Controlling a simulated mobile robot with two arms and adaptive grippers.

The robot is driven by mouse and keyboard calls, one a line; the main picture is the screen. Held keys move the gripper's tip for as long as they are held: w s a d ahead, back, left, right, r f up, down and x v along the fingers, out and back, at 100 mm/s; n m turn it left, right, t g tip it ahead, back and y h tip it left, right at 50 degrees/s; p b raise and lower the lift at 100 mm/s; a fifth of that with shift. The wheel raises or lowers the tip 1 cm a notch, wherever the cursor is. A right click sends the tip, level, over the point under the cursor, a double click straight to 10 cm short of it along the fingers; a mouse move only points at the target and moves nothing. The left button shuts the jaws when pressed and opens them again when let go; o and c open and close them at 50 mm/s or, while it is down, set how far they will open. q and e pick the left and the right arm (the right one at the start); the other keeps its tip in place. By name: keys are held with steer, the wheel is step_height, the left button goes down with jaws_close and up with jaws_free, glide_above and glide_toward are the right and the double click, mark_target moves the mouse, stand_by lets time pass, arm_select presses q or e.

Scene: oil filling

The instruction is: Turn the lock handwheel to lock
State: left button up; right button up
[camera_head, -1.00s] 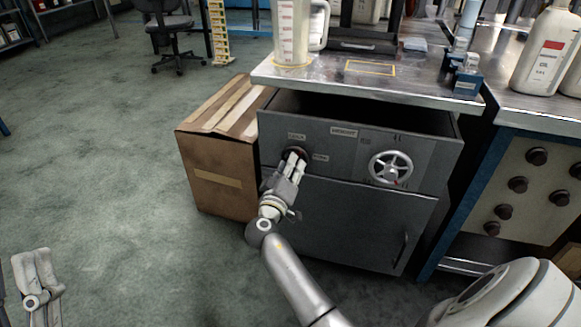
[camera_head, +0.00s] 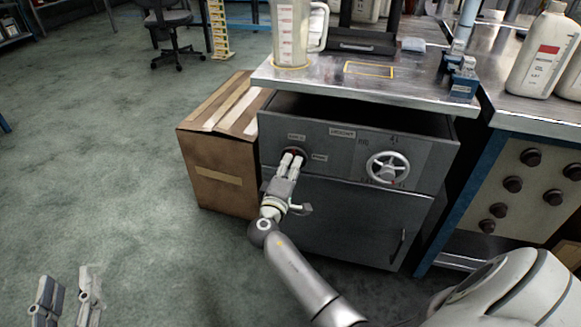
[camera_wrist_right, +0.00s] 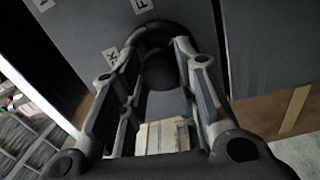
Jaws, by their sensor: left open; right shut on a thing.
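The lock handwheel is a small dark round wheel on the grey cabinet's front panel, left of the silver wheel. Its dark rim (camera_wrist_right: 165,28) shows in the right wrist view. My right gripper (camera_head: 291,160) is shut on it, with its fingers at the wheel; they hide most of it in the head view. Small labels sit on either side above it; the wrist view shows only parts of their letters. My left gripper (camera_head: 66,296) is open and empty at the bottom left, over the floor and far from the cabinet.
A silver spoked handwheel (camera_head: 388,167) is on the same panel to the right. A cardboard box (camera_head: 215,175) stands close left of the cabinet. The floor at left is free.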

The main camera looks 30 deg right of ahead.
stand_by(0.3)
steer(key=o, duration=1)
steer(key=v, duration=1.2)
